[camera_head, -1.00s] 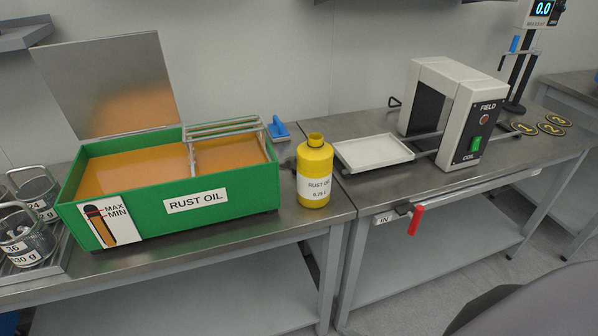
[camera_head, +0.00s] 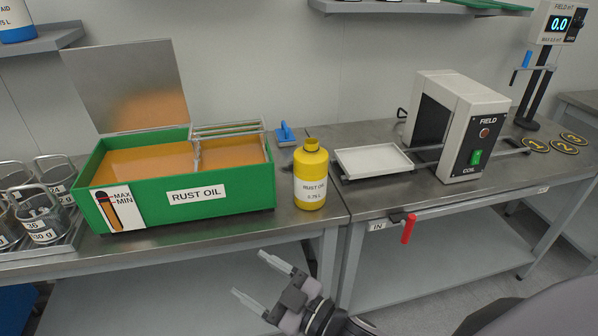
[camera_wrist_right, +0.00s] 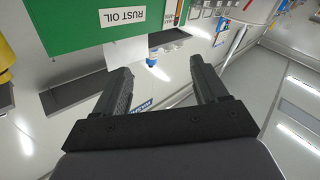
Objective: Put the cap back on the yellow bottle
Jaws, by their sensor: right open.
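The yellow bottle (camera_head: 311,178) stands upright on the bench, right of the green oil tank. Its neck is open at the top and bears no cap. I cannot make out the cap for certain in either view. My right gripper (camera_head: 250,274) is open and empty, in front of the bench edge, to the lower left of the bottle and apart from it. In the right wrist view its two fingers (camera_wrist_right: 160,80) are spread with nothing between them. A yellow shape at that view's left edge is probably the bottle (camera_wrist_right: 5,62). My left gripper is not in view.
The green tank (camera_head: 235,193) of rust oil stands left of the bottle, its lid raised. A blue-handled item (camera_head: 285,133) lies behind. A white tray (camera_head: 372,162) and the coil unit (camera_head: 462,128) stand to the right.

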